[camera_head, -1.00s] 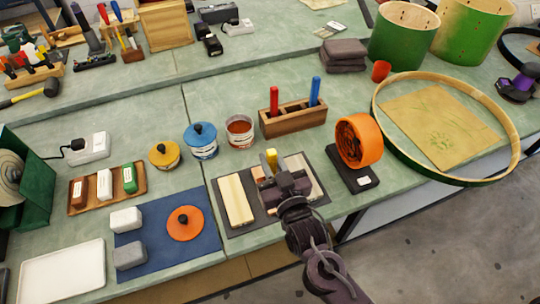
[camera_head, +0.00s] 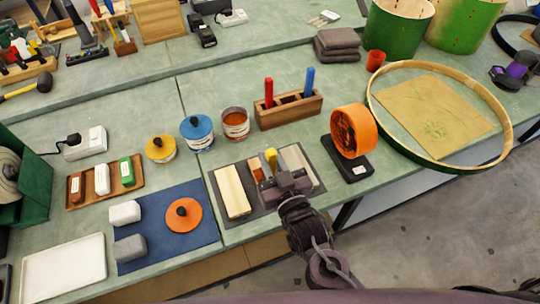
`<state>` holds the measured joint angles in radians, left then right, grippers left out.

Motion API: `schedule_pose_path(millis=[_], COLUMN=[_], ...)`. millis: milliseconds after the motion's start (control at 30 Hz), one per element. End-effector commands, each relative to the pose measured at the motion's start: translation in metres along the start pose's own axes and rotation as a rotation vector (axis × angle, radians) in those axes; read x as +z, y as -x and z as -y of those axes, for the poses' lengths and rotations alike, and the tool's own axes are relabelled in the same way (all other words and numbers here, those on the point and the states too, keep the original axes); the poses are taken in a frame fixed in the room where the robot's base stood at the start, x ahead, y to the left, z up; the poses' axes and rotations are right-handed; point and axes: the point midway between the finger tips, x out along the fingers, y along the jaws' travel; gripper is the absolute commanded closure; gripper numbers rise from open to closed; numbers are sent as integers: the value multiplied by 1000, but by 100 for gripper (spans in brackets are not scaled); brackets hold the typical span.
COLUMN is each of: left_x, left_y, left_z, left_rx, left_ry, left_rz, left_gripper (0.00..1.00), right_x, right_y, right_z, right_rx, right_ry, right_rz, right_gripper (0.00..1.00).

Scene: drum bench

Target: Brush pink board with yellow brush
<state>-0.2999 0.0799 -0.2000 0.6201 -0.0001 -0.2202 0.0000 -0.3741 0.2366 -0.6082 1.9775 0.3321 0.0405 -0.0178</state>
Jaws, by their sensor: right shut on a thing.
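My right gripper (camera_head: 280,179) is shut on the yellow brush (camera_head: 271,158), whose yellow handle sticks up past the fingers. It is over the middle of a dark mat (camera_head: 242,218) at the bench's front edge. A cream board (camera_head: 232,191) lies on the mat's left and a pale board (camera_head: 297,160) on its right. Between them an orange-brown strip (camera_head: 256,171) shows behind the gripper, which hides most of the middle. No board looks clearly pink. The brush's bristles are hidden, so I cannot tell whether they touch a board. My left gripper is not in view.
An orange tape roll (camera_head: 354,130) on a black stand is right of the mat, with a wooden block (camera_head: 289,110) holding red and blue handles behind. Cans (camera_head: 235,123) stand behind left. A blue mat (camera_head: 150,249) lies left. A large hoop (camera_head: 508,125) is far right.

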Motion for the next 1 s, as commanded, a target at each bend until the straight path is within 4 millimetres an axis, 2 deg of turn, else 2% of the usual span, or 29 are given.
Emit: schedule_pose_path(millis=[533, 1000], left_x=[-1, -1], left_y=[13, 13], left_z=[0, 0], left_rx=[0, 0], left_ry=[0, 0], left_rz=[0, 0], left_gripper=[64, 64], right_x=[0, 0], right_y=[22, 22], right_z=[0, 0], right_rx=[-1, 0], right_ry=[0, 0], right_rz=[4, 2], right_gripper=[90, 90])
